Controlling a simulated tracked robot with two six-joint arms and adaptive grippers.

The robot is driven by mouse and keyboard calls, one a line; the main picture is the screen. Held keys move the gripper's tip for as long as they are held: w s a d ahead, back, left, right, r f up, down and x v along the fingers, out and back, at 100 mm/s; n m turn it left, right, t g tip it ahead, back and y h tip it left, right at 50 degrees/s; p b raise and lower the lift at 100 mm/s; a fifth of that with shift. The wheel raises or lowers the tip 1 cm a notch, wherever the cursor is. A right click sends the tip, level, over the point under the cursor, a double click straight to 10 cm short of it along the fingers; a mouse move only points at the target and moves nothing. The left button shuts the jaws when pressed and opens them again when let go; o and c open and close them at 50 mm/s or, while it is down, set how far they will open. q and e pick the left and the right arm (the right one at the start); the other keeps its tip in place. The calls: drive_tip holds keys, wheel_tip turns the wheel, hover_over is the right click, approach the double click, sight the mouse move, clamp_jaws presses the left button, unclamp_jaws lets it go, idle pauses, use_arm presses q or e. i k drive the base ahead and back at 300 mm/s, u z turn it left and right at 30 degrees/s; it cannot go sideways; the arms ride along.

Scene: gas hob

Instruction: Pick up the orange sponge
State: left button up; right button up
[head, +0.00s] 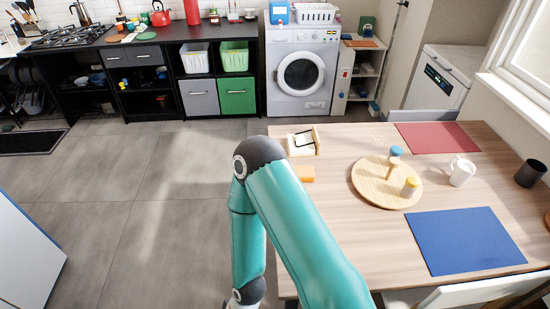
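A small orange block, which looks like the orange sponge (306,173), lies on the wooden table near its left edge. It is just in front of a small wooden holder (303,141) and beside the elbow of my teal arm, which may cover a bit of its left side. That arm rises from the bottom of the head view, bends at the elbow and drops down left of the table; its lower end is cut off by the frame, so its gripper is not seen. No other arm or gripper shows.
On the table (335,215) are a round wooden board (363,190) with small items, a white mug (461,171), a dark cup (530,173), a red mat (437,137) and a blue mat (464,241). The floor (150,190) to the left is open.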

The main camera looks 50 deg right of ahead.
sight(306, 174)
drive_tip(key=i, duration=3.8)
drive_tip(key=z, duration=3)
drive_tip(key=i, duration=0.4)
drive_tip(key=z, duration=2.65)
drive_tip(key=i, duration=0.35)
drive_tip(key=z, duration=0.1)
